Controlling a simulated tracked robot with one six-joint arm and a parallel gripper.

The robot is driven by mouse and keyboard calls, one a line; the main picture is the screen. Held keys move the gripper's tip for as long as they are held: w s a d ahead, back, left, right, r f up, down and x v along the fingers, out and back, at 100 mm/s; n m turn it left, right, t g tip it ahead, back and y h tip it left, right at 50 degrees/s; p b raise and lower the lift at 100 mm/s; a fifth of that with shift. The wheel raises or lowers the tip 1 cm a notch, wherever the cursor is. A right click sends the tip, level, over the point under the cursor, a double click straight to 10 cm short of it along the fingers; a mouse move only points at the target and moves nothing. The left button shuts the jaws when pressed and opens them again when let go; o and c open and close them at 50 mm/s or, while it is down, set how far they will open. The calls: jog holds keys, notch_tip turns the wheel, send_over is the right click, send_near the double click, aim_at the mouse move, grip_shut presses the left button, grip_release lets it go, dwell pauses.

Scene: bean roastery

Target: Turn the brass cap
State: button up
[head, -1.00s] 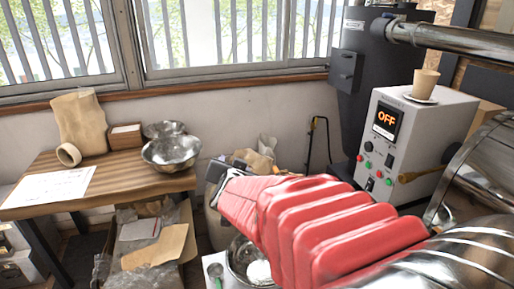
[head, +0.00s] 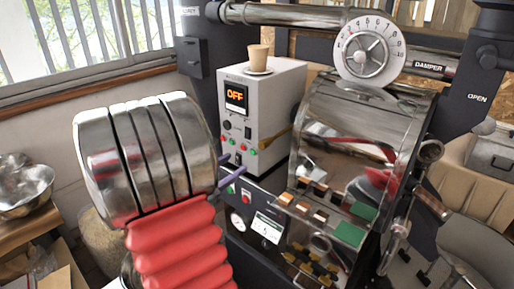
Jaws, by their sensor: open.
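I cannot make out a brass cap for sure. A brass-coloured tapered rod (head: 277,138) shows between the control box and the roaster. My gripper (head: 236,168) is at the left centre, where two thin purple-grey fingers stick out from behind my arm's metal segments. The fingers are apart, with nothing seen between them. They appear in front of the lower part of the control box; I cannot tell whether they touch it. My arm hides the rest of the gripper.
The white control box (head: 262,100) reads OFF and carries a small cup (head: 258,58). The shiny roaster (head: 365,125) with a numbered dial (head: 369,50) fills the right centre. A metal bowl (head: 25,190) sits on a wooden table (head: 30,228) at left.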

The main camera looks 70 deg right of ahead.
aim_at(261, 146)
jog(key=shift+d, duration=0.1)
jog(key=x, duration=1.3)
jog(key=shift+d, duration=0.35)
jog(key=c, duration=1)
